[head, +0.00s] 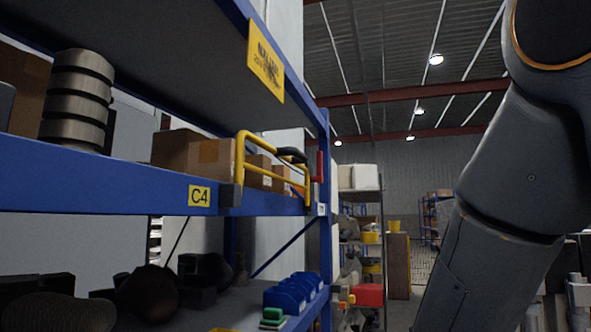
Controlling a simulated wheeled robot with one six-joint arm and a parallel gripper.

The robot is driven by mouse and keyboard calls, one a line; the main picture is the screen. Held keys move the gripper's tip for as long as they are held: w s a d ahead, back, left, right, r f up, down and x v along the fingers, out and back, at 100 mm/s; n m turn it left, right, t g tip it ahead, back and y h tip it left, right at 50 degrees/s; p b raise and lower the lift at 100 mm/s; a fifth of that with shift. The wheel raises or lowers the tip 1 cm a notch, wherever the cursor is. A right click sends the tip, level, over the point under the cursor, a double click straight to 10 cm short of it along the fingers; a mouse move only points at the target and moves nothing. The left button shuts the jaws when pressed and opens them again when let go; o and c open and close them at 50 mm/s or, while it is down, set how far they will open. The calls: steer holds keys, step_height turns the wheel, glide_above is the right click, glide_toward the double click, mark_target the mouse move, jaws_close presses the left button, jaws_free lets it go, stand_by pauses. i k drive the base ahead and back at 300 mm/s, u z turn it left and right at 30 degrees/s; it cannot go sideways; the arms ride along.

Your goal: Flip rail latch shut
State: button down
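A yellow tubular rail (264,142) stands at the front edge of the blue shelf beam, beside the C4 label. Its left end sits at a dark grey bracket (230,194) on the beam. A black curved part (292,154) is at the top of the rail towards its right end. A small red upright piece (320,166), perhaps the latch, is at the rail's right end by the blue post. I cannot tell whether it engages the rail. My arm fills the right side, apart from the rail; my gripper is out of view.
The blue shelf beam (100,178) runs across the left, with cardboard boxes (185,152) behind it. A blue post (325,240) ends the rack. Blue bins (290,294) stand on the lower shelf. Open space lies between the rack and my arm.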

mark_target(319, 179)
steer(key=u, duration=0.05)
steer(key=k, duration=0.65)
steer(key=z, duration=0.45)
steer(key=i, duration=0.55)
steer(key=z, duration=0.85)
steer(key=i, duration=0.9)
steer(key=u, duration=0.4)
steer(key=i, duration=1.1)
steer(key=u, duration=0.85)
